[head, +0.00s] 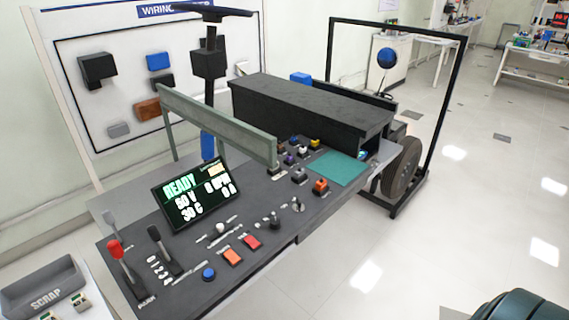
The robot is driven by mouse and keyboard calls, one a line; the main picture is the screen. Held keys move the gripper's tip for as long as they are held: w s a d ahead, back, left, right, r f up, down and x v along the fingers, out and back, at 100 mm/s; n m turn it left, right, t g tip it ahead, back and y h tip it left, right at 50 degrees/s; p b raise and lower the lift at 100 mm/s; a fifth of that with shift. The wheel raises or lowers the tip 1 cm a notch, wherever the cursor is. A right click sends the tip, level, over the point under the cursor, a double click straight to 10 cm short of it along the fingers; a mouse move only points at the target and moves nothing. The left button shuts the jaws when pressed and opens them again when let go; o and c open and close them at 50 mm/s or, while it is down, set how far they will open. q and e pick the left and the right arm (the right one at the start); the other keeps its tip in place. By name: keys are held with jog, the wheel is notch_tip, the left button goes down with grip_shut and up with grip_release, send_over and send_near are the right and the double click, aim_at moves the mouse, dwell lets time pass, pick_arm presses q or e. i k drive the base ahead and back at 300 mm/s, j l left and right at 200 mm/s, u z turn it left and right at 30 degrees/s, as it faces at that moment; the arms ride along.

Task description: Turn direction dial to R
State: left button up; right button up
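The sloped dark control panel (215,262) stands in the left and middle of the head view. A black knob (274,221) and a grey knob (297,205) stand near its front edge, right of the red button. A white-topped control (221,229) sits left of them, beside small white markings. The lettering is too small to read, so I cannot tell which control is the direction dial or where it points. Neither of my grippers is in view.
A screen (193,195) reads READY. A red-topped lever (117,251) and a black lever (157,237) rise at the panel's left. Orange (232,257), red (251,242) and blue (209,273) buttons line the front. A SCRAP bin (42,286) is lower left. Floor at right is mostly clear.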

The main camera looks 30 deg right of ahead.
aim_at(275, 222)
jog(key=k+z, duration=0.2)
jog(key=z, duration=0.2)
jog(key=k+z, duration=0.2)
jog(key=z, duration=0.2)
jog(key=k+l+z, duration=0.15)
jog(key=z, duration=0.3)
